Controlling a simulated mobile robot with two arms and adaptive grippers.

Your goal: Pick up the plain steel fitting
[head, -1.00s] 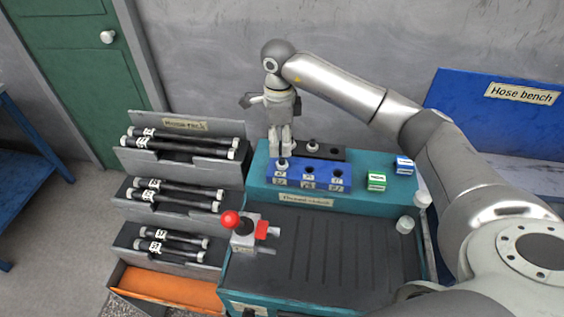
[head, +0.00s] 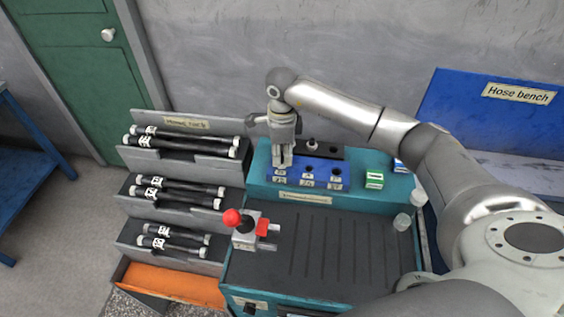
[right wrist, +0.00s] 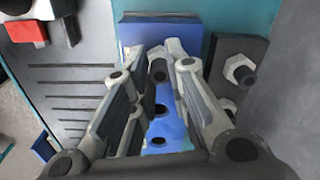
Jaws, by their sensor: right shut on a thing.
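My right gripper (head: 283,160) points down at the left end of the blue block (head: 318,174), and its fingers are shut on a small grey steel fitting. The fitting is mostly hidden by the fingers in the head view. In the right wrist view the fitting (right wrist: 158,68) shows between the fingers, over the end of the blue block (right wrist: 165,124). I cannot tell whether it is still seated in its hole. Two other holes of the blue block look empty. Another steel fitting (head: 312,145) stands in the black block (head: 328,153) behind. My left gripper is not in view.
A green box (head: 374,180) and a blue box (head: 399,165) sit right of the block. A red-knobbed lever unit (head: 243,232) stands on the bench front left. The hose rack (head: 178,158) is left. The ribbed dark bench top (head: 330,250) is mostly clear.

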